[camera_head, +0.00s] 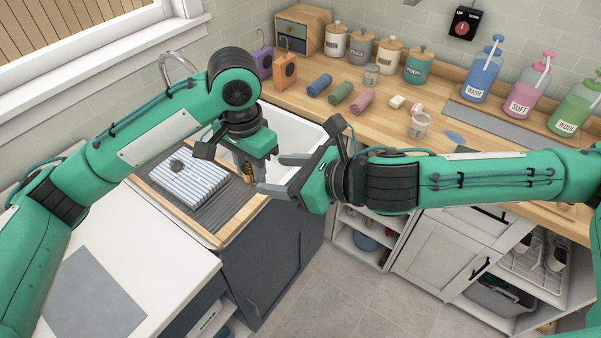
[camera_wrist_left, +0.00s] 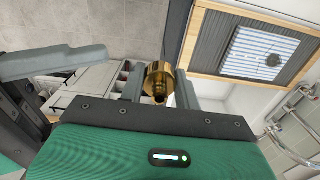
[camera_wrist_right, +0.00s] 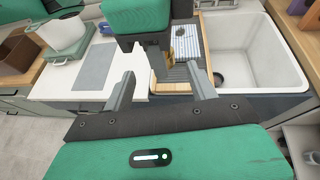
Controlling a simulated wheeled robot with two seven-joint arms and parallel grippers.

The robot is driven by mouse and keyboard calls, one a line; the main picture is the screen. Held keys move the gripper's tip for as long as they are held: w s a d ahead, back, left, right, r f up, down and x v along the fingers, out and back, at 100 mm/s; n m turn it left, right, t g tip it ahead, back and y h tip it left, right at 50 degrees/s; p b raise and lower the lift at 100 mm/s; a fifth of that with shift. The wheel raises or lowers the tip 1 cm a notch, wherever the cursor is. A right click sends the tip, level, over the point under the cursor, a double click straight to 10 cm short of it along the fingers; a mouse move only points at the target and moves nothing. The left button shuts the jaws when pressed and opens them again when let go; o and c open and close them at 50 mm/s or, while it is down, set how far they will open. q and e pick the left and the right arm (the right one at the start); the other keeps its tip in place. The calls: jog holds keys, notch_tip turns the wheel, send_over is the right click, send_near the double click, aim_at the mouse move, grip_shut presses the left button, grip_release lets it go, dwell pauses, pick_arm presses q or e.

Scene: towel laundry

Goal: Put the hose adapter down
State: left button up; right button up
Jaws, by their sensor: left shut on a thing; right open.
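The brass hose adapter (camera_head: 248,175) is between the fingers of my left gripper (camera_head: 245,168), held above the front edge of the sink area. It shows clearly as a gold cylinder (camera_wrist_left: 158,78) in the left wrist view; the fingers hide its sides. My right gripper (camera_head: 272,174) is open, its two fingers pointing left toward the adapter with a small gap. In the right wrist view, a brassy part of the adapter (camera_wrist_right: 170,54) shows beyond the open fingers, partly hidden by my left gripper.
A striped folded towel (camera_head: 190,185) lies on the grey ribbed drainer (camera_head: 215,213) in a wooden frame. The white sink (camera_head: 296,128) is beside it. Bottles, canisters and rolled towels fill the back counter. The white counter (camera_head: 150,270) at front left has free room.

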jog(key=x, duration=0.6)
jog(key=shift+a, duration=0.25)
jog(key=shift+c, duration=0.2)
jog(key=c, duration=1)
pick_arm(q)
jog(key=o, duration=1.2)
jog(key=shift+c, duration=0.2)
jog(key=shift+r, duration=0.1)
